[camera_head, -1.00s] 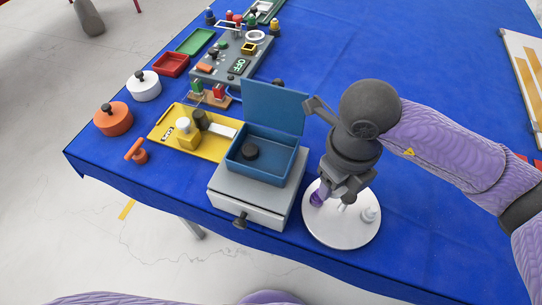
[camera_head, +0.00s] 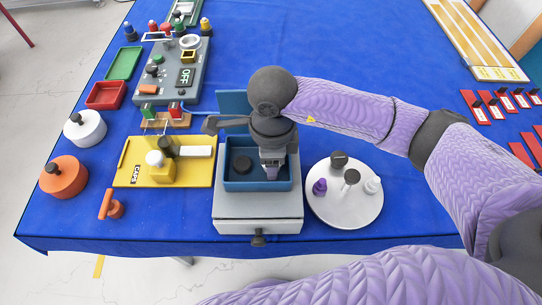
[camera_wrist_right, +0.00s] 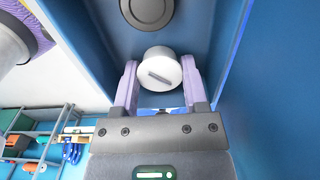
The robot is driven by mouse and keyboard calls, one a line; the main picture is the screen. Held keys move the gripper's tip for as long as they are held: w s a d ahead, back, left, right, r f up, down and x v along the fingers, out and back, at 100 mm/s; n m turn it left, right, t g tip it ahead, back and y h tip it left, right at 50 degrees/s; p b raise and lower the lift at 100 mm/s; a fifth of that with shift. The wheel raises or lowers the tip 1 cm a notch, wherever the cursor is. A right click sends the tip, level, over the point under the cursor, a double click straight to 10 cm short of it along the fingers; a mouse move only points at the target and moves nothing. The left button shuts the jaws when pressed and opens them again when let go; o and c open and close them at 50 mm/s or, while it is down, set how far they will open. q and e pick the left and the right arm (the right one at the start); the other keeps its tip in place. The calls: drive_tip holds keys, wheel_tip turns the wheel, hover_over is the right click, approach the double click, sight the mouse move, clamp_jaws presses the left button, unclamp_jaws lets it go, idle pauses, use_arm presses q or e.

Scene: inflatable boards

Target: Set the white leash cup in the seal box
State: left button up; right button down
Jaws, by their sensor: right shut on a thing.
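The white leash cup (camera_wrist_right: 160,69) is a short white cylinder with a grey slot in its end. It is between the purple fingers of my right gripper (camera_wrist_right: 158,82), which is shut on it. The seal box (camera_head: 230,184) is a blue open box with its lid raised at the back. In the head view my right gripper (camera_head: 271,172) points down into the right half of the box and hides the cup. A black round piece (camera_head: 241,164) lies in the left half; it also shows just beyond the cup in the wrist view (camera_wrist_right: 148,10). I cannot tell whether the cup touches the floor.
The box sits on a grey drawer unit (camera_head: 258,215). A round white tray (camera_head: 345,212) with several small pieces stands to the right. A yellow tray (camera_head: 130,178) stands close on the left. The blue table behind my arm is mostly clear.

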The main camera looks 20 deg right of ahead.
use_arm(q)
drive_tip(key=shift+a, duration=0.1)
use_arm(e)
drive_tip(key=c, duration=0.5)
unclamp_jaws()
drive_tip(key=shift+f, duration=0.15)
drive_tip(key=shift+c, duration=0.2)
drive_tip(key=o, duration=0.4)
use_arm(q)
drive_tip(key=shift+a+f, duration=0.1)
drive_tip(key=shift+a, duration=0.3)
drive_tip(key=shift+d+r+p, duration=0.4)
drive_tip(key=shift+r+p, duration=0.3)
drive_tip(key=shift+r, duration=0.15)
use_arm(e)
wheel_tip(320, 180, up, 12)
drive_tip(key=shift+r, duration=0.25)
use_arm(q)
drive_tip(key=shift+a, duration=0.1)
